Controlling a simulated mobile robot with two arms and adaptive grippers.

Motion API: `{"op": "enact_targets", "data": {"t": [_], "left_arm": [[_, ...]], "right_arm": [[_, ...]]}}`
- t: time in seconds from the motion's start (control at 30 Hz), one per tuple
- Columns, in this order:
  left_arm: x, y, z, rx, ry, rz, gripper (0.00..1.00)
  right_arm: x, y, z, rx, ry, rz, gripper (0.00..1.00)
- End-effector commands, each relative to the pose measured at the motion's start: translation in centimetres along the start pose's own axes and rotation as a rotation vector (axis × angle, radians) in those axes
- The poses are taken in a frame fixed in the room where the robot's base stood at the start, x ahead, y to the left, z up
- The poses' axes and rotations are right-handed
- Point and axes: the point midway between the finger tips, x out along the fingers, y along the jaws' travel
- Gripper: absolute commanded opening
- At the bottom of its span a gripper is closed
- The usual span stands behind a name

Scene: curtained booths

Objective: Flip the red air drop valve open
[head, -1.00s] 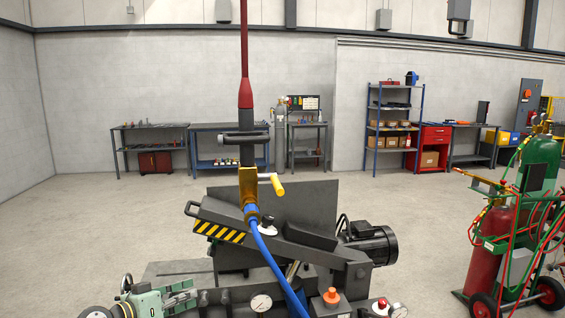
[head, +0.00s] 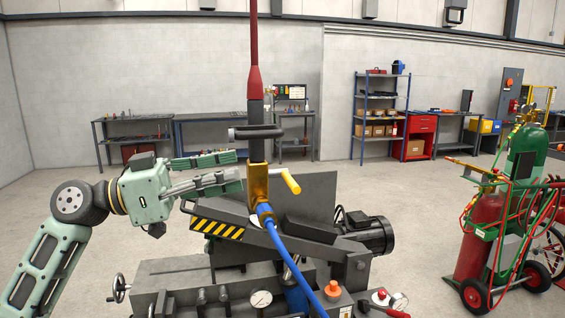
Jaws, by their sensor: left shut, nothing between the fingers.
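A red air drop pipe (head: 254,45) hangs from above and ends in a dark grey block. Under it sits a brass valve (head: 257,184) with a yellow handle (head: 290,181) sticking out to the right. A blue hose (head: 290,255) runs down from the valve. My left gripper (head: 238,168), pale green, is shut and empty. In the picture its fingertips point right and end just left of the brass valve; whether they touch it I cannot tell. My right gripper is not in view.
A dark machine (head: 300,205) with a striped yellow guard and a motor stands below the valve. Gas cylinders (head: 490,230) on a cart stand at the right. Benches and a blue shelf (head: 382,120) line the back wall. Open floor lies between.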

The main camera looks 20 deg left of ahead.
Motion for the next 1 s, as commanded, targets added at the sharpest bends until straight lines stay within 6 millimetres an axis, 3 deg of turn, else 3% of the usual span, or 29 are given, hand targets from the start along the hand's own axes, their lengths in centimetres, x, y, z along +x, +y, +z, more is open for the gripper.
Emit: {"op": "enact_targets", "data": {"t": [0.17,0.7,1.0], "left_arm": [[1.0,0.0,-0.3,-0.002,-0.001,0.0,0.0],[9.0,-0.1,-0.3,-0.003,0.001,-0.002,0.0],[10.0,-0.1,0.1,-0.003,0.0,-0.002,0.0]], "right_arm": [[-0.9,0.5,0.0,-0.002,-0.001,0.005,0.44],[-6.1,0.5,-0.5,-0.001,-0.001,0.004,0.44],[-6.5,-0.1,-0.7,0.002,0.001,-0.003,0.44]]}}
